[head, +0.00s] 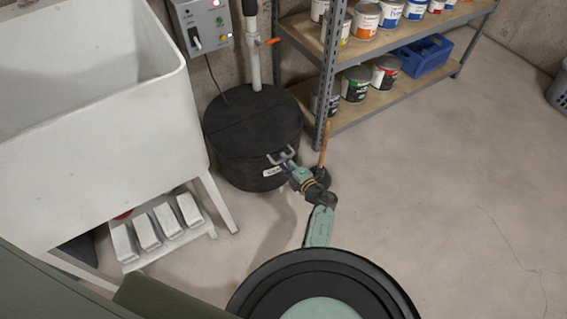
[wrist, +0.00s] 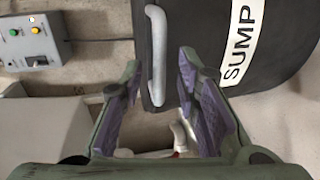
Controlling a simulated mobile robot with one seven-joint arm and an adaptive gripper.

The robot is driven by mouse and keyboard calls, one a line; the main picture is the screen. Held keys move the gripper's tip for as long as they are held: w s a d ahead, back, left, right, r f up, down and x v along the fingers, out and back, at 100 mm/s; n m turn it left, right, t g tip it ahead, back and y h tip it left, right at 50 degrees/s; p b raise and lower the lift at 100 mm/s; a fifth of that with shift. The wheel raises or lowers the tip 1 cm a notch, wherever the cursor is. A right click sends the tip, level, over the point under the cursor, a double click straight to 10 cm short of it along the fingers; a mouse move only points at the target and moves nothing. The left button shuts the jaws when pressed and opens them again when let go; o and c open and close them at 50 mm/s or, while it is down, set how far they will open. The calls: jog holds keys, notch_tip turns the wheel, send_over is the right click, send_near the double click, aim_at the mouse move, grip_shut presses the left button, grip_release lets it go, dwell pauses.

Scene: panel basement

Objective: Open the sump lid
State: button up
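The sump (head: 250,150) is a black drum with a dark lid (head: 245,115) that lies flat on top. It stands on the floor between the white sink and the shelf. A grey bar handle (head: 283,154) sticks out at its front edge, above a white label. In the wrist view the handle (wrist: 156,60) lies between my fingertips, and the label (wrist: 240,38) reads "SUMP". My gripper (head: 289,164) is at the handle; in the wrist view my gripper (wrist: 161,68) is open, with its purple-padded fingers on both sides of the bar. I see no clear finger contact.
A white sink (head: 100,130) stands close on the left, with white blocks (head: 160,222) on a low rack below. A metal shelf (head: 385,45) with paint cans stands behind on the right. A wooden handle (head: 324,145) rises beside the drum. The floor at right is clear.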

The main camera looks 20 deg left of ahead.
jog(key=shift+b+x, duration=0.35)
jog(key=shift+x, duration=0.75)
grip_shut()
